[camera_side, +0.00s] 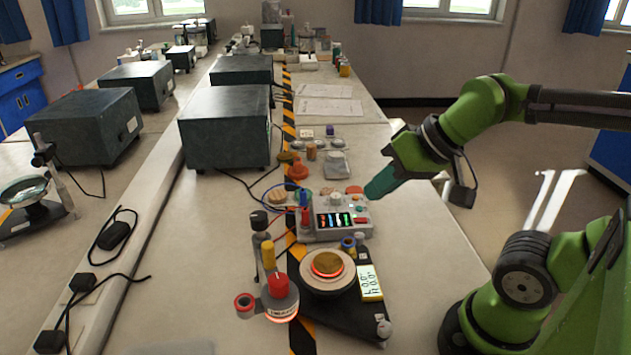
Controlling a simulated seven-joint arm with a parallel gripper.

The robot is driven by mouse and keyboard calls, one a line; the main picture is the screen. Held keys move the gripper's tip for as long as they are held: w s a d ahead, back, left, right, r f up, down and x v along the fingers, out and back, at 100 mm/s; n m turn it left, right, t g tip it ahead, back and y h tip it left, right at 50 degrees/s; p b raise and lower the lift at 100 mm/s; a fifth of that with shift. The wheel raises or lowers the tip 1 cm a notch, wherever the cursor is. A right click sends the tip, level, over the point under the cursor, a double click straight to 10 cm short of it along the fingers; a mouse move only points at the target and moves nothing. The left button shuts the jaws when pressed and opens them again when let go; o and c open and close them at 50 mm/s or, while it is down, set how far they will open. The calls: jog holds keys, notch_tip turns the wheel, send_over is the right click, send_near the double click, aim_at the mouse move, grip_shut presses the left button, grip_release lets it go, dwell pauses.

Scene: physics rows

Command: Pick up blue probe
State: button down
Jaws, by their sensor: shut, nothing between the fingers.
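A small upright blue piece (304,197), which looks like the blue probe, stands at the left edge of a grey instrument box (334,218) with a lit coloured display. A red piece is just in front of it, and wires run off to the left. A second small blue part (348,243) sits in front of the box, so I cannot be sure which is the probe. My gripper (370,192) points down and left beside the box's right back corner, to the right of the blue piece and apart from it. It is shut and empty; its fingertips show only small.
In front stands a black base (350,318) with a round glowing disc, a red-capped cylinder (278,293) and an upright post. Orange and grey knobs lie behind the box. A large dark case (226,127) stands back left. The bench right of the base is clear.

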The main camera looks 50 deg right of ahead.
dwell(0.4)
jog(key=c, duration=1)
grip_release()
jog(key=shift+o, duration=0.2)
